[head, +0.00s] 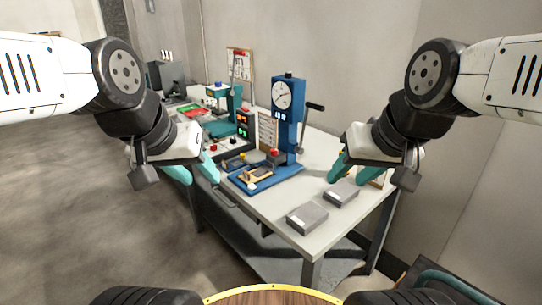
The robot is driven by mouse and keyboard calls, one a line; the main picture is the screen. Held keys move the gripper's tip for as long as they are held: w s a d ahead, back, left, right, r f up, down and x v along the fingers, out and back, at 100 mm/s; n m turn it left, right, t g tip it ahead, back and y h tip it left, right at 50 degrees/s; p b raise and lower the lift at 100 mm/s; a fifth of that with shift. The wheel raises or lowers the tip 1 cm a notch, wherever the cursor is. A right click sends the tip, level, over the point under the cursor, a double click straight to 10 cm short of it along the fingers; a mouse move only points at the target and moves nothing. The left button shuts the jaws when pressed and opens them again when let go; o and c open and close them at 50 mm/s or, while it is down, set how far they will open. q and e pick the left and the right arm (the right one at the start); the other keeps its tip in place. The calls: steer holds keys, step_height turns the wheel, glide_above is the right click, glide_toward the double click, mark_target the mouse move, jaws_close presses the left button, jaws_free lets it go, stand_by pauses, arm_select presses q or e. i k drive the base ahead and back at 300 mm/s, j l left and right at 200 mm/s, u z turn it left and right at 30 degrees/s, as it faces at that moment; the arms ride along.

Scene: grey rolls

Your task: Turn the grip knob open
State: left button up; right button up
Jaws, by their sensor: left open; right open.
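A blue test stand (287,115) with a round dial gauge (283,94) stands upright on the workbench. A black handle (313,106) sticks out from its right side. A small red knob (274,152) sits low at its front, above the blue base (262,180). I cannot tell which of these parts is the grip knob. My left gripper (198,176) is open and empty, at the bench's left edge, left of the stand's base. My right gripper (353,174) is open and empty, to the right of the stand, over the bench's right side. Neither touches the stand.
Two grey boxes (307,217) (342,192) lie at the front of the workbench (262,208). A wooden piece (256,179) lies on the blue base. A dark control box with lit displays (243,126) and a teal machine (218,105) stand behind. Floor is clear at left.

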mark_target(273, 151)
steer(key=i+j, duration=0.4)
steer(key=i+j+z, duration=0.1)
steer(key=i+j, duration=0.3)
steer(key=i, duration=0.2)
